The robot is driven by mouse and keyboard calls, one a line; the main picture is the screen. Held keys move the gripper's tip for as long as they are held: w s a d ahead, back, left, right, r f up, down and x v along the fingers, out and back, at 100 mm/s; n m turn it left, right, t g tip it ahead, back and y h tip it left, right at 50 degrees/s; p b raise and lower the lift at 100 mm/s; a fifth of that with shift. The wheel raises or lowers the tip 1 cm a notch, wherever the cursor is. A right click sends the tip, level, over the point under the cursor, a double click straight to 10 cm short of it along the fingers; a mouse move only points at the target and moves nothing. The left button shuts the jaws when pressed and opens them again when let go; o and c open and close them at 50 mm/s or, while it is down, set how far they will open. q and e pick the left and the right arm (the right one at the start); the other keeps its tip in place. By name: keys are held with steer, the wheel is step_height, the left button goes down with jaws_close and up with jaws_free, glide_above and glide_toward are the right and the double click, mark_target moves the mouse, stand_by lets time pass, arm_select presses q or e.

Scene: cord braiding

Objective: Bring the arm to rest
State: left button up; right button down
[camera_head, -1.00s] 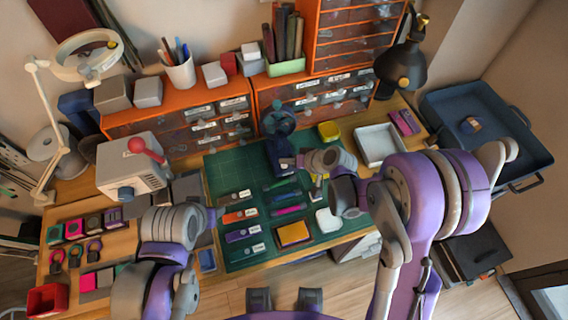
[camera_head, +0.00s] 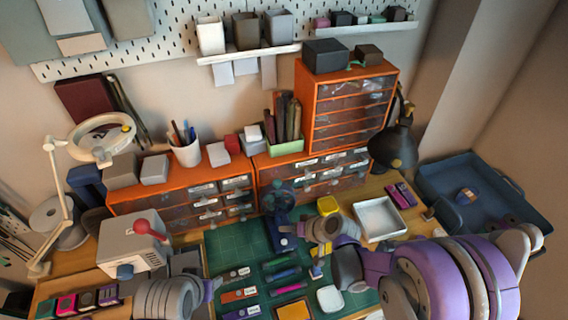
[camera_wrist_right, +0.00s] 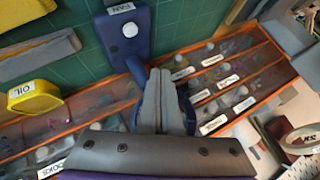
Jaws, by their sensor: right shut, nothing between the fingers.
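My right arm reaches in from the right in the head view. Its gripper (camera_head: 302,229) is over the back of the green cutting mat (camera_head: 228,240), close to the small blue desk fan (camera_head: 280,194). In the right wrist view the right gripper's grey fingers (camera_wrist_right: 165,98) are together with nothing between them. The fan's blue base (camera_wrist_right: 128,32), labelled FAN, lies just beyond them; whether they touch the fan is unclear. My left gripper (camera_head: 211,288) is at the left edge of the mat; its fingers are too small to read.
Orange drawer units (camera_head: 208,203) line the back of the table. A white tray (camera_head: 380,219) and a yellow box (camera_head: 328,206) stand right of the fan. A grey machine with a red knob (camera_head: 130,245) is at the left. A black lamp (camera_head: 393,150) stands at the back right.

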steer(key=s+d+r+m+h, duration=0.1)
steer(key=s+d+r+h, duration=0.2)
steer(key=s+d+r, duration=0.2)
steer(key=s+d+r+h, duration=0.4)
steer(key=s+d, duration=0.8)
steer(key=s, duration=0.3)
steer(key=shift+r+m, duration=0.4)
steer(key=shift+r, duration=0.4)
